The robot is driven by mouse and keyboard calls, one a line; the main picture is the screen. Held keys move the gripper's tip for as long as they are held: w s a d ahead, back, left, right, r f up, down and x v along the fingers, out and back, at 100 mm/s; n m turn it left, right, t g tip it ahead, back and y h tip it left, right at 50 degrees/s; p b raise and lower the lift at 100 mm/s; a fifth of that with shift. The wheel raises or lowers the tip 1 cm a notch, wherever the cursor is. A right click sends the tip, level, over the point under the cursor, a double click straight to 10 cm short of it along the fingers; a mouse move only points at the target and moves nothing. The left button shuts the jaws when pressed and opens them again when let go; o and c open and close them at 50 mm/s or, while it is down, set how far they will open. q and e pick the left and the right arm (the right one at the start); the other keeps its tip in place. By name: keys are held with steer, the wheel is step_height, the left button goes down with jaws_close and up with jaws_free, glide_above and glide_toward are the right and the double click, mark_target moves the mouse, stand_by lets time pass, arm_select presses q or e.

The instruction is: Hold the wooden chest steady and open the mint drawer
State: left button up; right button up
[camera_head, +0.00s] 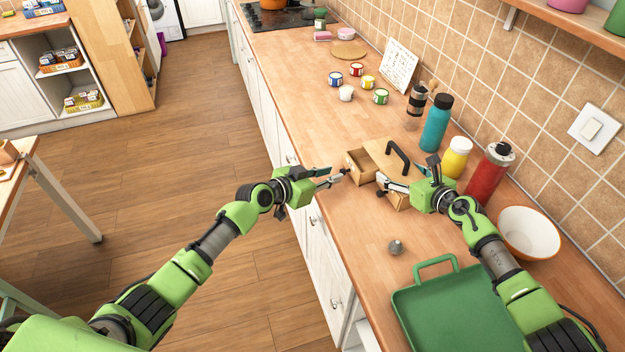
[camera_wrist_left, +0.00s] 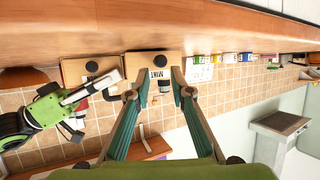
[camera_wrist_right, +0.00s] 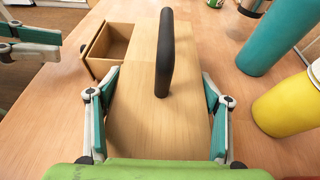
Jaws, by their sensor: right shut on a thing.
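The wooden chest (camera_head: 405,163) stands on the counter, with a black handle (camera_wrist_right: 166,55) on top. Its mint drawer (camera_head: 358,166) is pulled out toward the aisle and looks empty inside in the right wrist view (camera_wrist_right: 110,47). In the left wrist view the drawer front (camera_wrist_left: 146,72) carries the label MINT and a dark round knob (camera_wrist_left: 160,60). My left gripper (camera_head: 343,175) is open in front of this drawer front, fingers apart on either side of the knob. My right gripper (camera_head: 383,186) is shut on the chest body, one finger on each side.
A teal bottle (camera_head: 436,124), a yellow bottle (camera_head: 456,158) and a red bottle (camera_head: 489,175) stand behind the chest by the wall. A green tray (camera_head: 455,310) and a small grey object (camera_head: 396,247) lie nearer. Another chest front with a knob (camera_wrist_left: 91,67) is beside the mint drawer.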

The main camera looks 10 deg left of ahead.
steer(key=shift+s+f, duration=0.3)
steer(key=shift+f, duration=0.3)
arm_select(q)
steer(key=v, duration=0.8)
steer(key=shift+d, duration=0.1)
arm_select(e)
steer(key=o, duration=1.3)
steer(key=shift+o, duration=0.8)
steer(key=shift+w, duration=0.1)
steer(key=shift+r, duration=0.15)
